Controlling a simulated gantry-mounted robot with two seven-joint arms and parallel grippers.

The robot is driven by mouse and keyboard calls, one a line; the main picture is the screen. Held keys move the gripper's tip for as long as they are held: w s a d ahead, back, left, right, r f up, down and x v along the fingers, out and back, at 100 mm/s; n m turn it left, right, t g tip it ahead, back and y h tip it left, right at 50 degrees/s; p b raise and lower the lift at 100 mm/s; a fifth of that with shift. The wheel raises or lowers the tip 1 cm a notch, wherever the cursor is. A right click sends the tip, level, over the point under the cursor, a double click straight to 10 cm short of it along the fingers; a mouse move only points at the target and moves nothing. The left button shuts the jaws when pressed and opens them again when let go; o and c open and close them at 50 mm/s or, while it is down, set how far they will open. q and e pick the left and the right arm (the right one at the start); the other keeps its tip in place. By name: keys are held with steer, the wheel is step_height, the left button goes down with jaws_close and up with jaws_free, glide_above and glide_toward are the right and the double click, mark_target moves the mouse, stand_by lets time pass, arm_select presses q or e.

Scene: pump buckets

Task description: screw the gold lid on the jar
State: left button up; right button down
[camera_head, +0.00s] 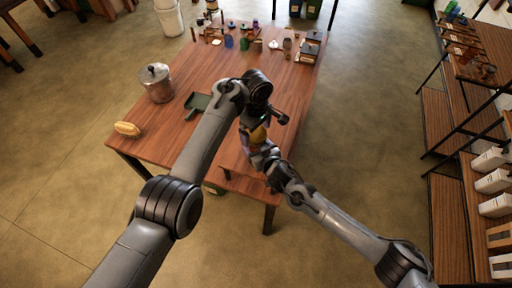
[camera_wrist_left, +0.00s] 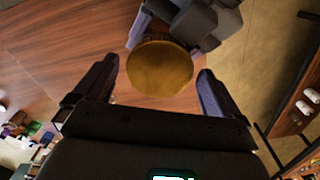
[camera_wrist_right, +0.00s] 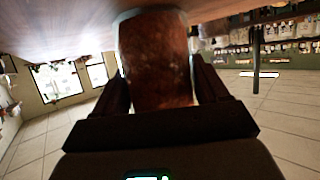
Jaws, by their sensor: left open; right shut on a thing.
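The gold lid (camera_wrist_left: 160,68) shows as a round gold disc in the left wrist view, between the two spread fingers of my left gripper (camera_wrist_left: 157,72). A gap shows on each side, so the left gripper is open around or above it. In the head view the lid (camera_head: 258,135) is a small gold patch under the left gripper (camera_head: 257,125). The jar (camera_wrist_right: 155,60), reddish brown with a pale clear edge, fills the gap between the fingers of my right gripper (camera_wrist_right: 157,80), which is shut on it. The lid hides the jar's top, so I cannot tell how it sits.
The wooden table (camera_head: 165,130) holds a metal pot (camera_head: 157,84), a green dustpan (camera_head: 197,102) and a yellow brush (camera_head: 127,129). Several small jars and bottles stand at its far end. Shelves (camera_head: 470,210) stand at the right. The table's middle is mostly clear.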

arm_select(q)
steer(key=shift+f, duration=0.15)
steer(key=c, duration=1.1)
steer(key=m, duration=1.3)
steer(key=o, duration=1.1)
steer(key=shift+o, duration=0.2)
steer(key=shift+r, duration=2.25)
steer(key=shift+c, duration=0.2)
